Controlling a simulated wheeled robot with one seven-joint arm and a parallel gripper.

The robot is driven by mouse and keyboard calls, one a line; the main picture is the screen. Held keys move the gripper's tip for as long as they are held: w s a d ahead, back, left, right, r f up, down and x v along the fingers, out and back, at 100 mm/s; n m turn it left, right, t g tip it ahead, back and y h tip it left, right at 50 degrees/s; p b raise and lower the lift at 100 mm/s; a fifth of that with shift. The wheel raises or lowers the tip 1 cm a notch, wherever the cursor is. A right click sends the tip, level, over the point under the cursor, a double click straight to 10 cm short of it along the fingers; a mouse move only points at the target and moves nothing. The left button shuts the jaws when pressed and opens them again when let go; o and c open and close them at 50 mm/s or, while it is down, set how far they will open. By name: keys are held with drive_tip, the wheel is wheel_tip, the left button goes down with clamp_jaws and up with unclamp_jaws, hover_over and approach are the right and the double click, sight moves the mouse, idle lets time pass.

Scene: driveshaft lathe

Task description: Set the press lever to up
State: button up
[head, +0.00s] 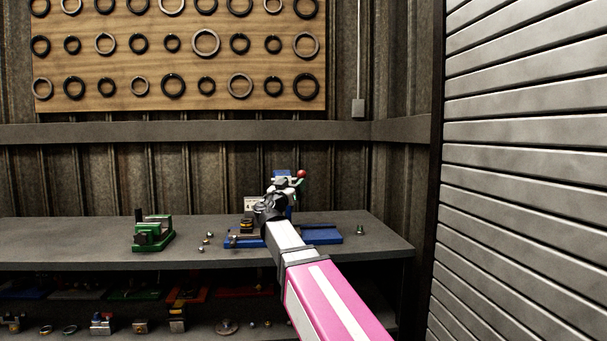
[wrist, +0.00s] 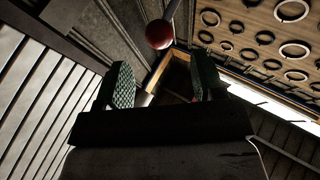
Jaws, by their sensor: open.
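The press stands on the bench with a blue base (head: 322,236), mostly hidden behind my arm in the head view. Its lever ends in a red ball (head: 301,174), at the upper right of the press. My gripper (head: 284,188) is in front of the press's upper part, close to the ball. In the wrist view the red ball (wrist: 159,34) and its grey rod lie beyond the fingertips, roughly centred between them. My gripper (wrist: 163,80) is open there, its green-padded fingers apart and nothing between them. Whether a finger touches the lever cannot be told.
A green vise (head: 153,232) stands left on the grey bench (head: 60,240), with small metal parts between it and the press. A lower shelf holds several parts. A board of rings (head: 180,60) hangs behind. A slatted shutter (head: 525,170) closes the right side.

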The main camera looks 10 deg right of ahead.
sight(304, 172)
drive_tip(key=x, duration=0.8)
drive_tip(key=shift+w+d, duration=0.25)
drive_tip(key=shift+w, duration=0.1)
drive_tip(key=shift+r, duration=0.1)
drive_tip(key=c, duration=1.2)
